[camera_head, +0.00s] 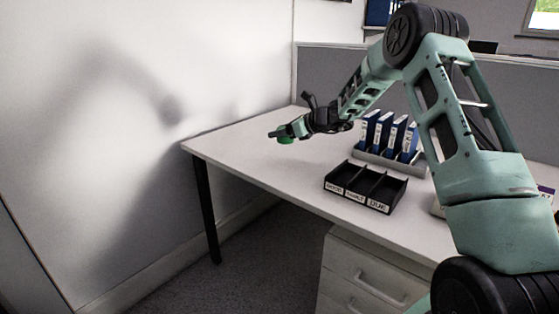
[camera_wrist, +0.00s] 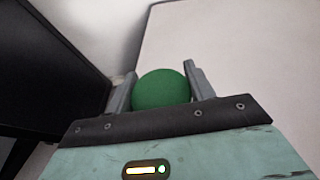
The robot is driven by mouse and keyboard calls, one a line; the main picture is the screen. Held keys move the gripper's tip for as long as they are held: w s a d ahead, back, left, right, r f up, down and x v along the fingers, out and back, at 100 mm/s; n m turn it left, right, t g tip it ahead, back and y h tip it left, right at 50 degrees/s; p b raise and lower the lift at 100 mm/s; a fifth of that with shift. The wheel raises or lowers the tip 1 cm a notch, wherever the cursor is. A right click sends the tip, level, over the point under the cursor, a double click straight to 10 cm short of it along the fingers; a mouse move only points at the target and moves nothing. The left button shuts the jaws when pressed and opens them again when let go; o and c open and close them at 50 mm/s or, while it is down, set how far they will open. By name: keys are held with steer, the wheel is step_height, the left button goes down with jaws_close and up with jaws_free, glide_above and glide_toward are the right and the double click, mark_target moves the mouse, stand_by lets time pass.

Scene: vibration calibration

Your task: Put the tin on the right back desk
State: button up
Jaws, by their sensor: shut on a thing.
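A round green tin (camera_wrist: 162,89) is between the two fingers of my gripper (camera_wrist: 160,82) in the wrist view. My gripper is shut on it. In the head view my gripper (camera_head: 283,135) is above the left part of a white desk (camera_head: 240,144), with a little of the green tin (camera_head: 286,141) showing under the fingers. The tin appears to be held above the desk top; the exact gap cannot be told.
A black tray with labelled compartments (camera_head: 365,187) stands on the desk's middle. Behind it are blue binders (camera_head: 383,132) in a grey rack. Drawers (camera_head: 365,275) stand under the desk. A grey partition (camera_head: 330,75) lies behind. The desk's left part is clear.

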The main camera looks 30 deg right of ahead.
glide_above(280, 166)
step_height(280, 166, down, 5)
steer(key=shift+s+f+b, duration=0.1)
steer(key=shift+s+b, duration=0.05)
steer(key=shift+b, duration=0.3)
steer(key=shift+f+b, duration=0.3)
steer(key=shift+f, duration=2.05)
steer(key=shift+f, duration=0.2)
steer(key=o, duration=1)
steer(key=shift+o, duration=0.2)
steer(key=shift+r, duration=0.15)
